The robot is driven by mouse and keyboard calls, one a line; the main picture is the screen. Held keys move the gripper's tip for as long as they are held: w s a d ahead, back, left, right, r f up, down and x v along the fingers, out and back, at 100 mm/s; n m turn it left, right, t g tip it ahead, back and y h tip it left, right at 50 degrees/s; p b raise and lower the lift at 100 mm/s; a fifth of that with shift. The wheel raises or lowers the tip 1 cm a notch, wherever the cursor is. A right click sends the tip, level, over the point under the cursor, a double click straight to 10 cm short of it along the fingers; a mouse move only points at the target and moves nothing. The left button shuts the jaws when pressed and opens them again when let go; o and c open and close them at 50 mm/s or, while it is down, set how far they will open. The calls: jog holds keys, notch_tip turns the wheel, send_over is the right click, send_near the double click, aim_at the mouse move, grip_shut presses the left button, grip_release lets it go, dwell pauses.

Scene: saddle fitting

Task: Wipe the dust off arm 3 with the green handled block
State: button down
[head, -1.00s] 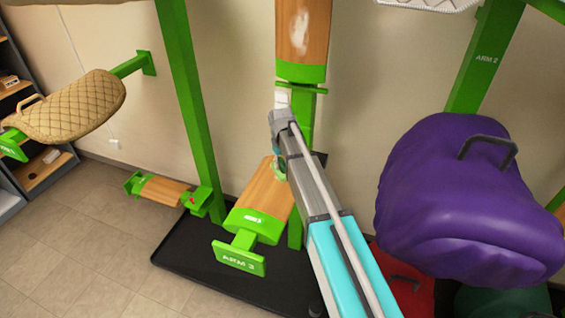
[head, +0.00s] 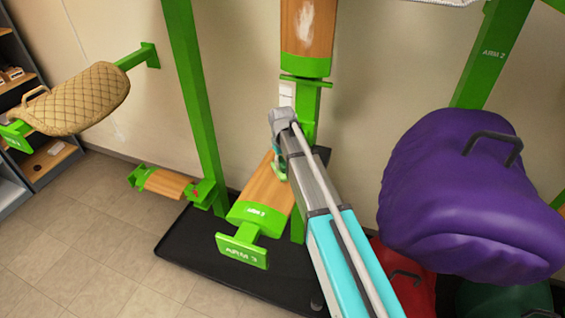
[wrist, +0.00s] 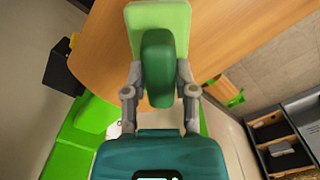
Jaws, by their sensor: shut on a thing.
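Arm 3 (head: 266,197) is a wood-topped arm with green ends, low on the rack, with a green end plate lettered ARM 3 (head: 242,252). My gripper (head: 279,168) is at its far right part, partly hidden by my own arm. In the wrist view, my gripper (wrist: 160,92) is shut on the dark green handle (wrist: 158,66) of a light green block (wrist: 159,20). The block is over the wooden top (wrist: 225,30), against or very near it; contact is hidden. I see no clear dust on arm 3's visible top in the head view.
Above is another wooden arm (head: 306,30) with a pale dust patch. A purple covered saddle shape (head: 465,200) stands close on the right. A quilted tan saddle (head: 80,98) and a low wooden arm (head: 165,184) are left. A black tray (head: 190,250) lies below.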

jog(key=shift+f, duration=0.1)
dwell(0.3)
jog(key=shift+w+d, duration=0.25)
jog(key=shift+w, duration=0.4)
jog(key=shift+w+d, duration=0.2)
jog(key=shift+w, duration=0.4)
jog(key=shift+w+d, duration=0.25)
jog(key=shift+w, duration=0.4)
jog(key=shift+r, duration=0.25)
notch_tip(320, 180, up, 6)
jog(key=p, duration=0.6)
jog(key=shift+f, duration=0.1)
notch_tip(320, 180, up, 3)
jog(key=p, duration=0.3)
jog(key=shift+s+f, duration=0.1)
jog(key=shift+s, duration=0.05)
